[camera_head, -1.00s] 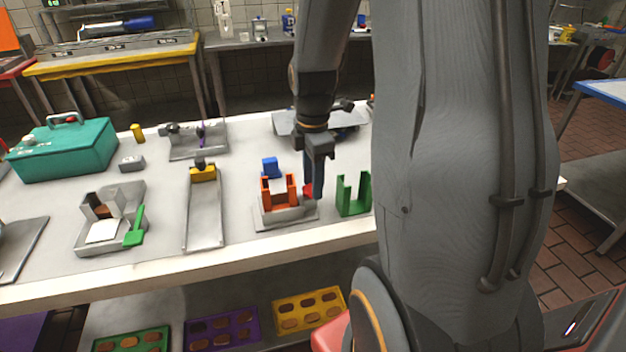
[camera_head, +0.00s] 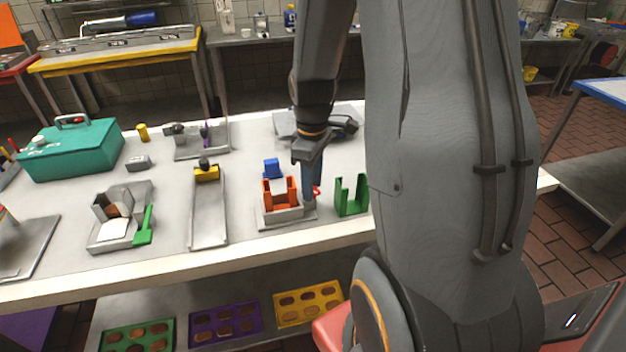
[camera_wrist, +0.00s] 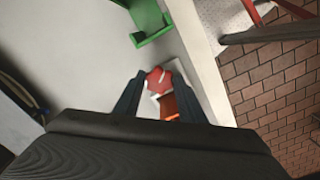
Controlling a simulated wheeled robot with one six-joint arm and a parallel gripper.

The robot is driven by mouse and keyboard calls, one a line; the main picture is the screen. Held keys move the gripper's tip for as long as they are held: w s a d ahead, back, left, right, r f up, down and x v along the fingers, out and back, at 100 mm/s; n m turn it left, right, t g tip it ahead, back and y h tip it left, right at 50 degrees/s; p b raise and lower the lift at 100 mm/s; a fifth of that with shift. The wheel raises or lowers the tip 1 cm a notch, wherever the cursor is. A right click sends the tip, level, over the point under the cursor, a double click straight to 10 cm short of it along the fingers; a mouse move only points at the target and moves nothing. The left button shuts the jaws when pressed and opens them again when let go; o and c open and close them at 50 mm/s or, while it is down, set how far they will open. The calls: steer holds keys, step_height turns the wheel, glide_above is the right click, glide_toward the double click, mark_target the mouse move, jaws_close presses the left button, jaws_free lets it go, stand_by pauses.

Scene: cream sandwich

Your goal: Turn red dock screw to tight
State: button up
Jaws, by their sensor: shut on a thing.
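The red dock screw (camera_wrist: 158,80) shows between my gripper's two fingers in the wrist view, with a pale mark on its face. In the head view only a small red part of the screw (camera_head: 317,191) shows beside the finger. The orange dock (camera_head: 280,196) stands on a grey base plate (camera_head: 268,222) near the table's front edge. My gripper (camera_head: 309,200) points down at the dock's right side and is shut on the red screw. In the wrist view the gripper (camera_wrist: 160,84) has one finger on each side of the screw. The screw's far side is hidden.
A green U-shaped holder (camera_head: 351,197) stands close to the right of my gripper. A blue block (camera_head: 271,168) sits behind the dock. The table's front edge (camera_head: 200,262) is near.

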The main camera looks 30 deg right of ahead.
steer(key=shift+m, duration=0.9)
steer(key=shift+p, duration=0.3)
steer(key=o, duration=1)
steer(key=shift+o, duration=0.2)
